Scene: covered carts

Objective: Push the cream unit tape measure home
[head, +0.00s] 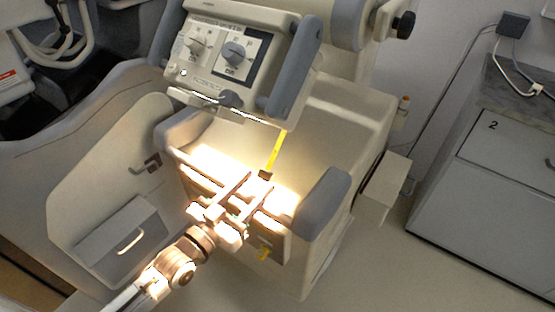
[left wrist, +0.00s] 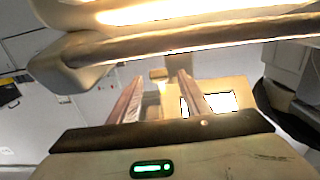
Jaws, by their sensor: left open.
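The cream unit (head: 330,130) stands in the middle of the head view, with a control panel on its upper part. A yellow tape (head: 275,152) comes down from under that panel and slopes toward a small dark end piece (head: 266,175). My left gripper (head: 258,182) is open, with its two fingers pointing up toward the lit ledge beside this end piece. I cannot tell whether a finger touches it. In the left wrist view the open fingers (left wrist: 160,84) show with a small tan block beyond them. The tape's case is not clearly visible. My right gripper is out of view.
Grey padded arms flank the ledge; the right one (head: 322,203) is close to my gripper. The control panel (head: 220,47) overhangs above. A small yellow piece (head: 264,253) shows below the ledge. A white cabinet (head: 495,200) stands at right, with open floor before it.

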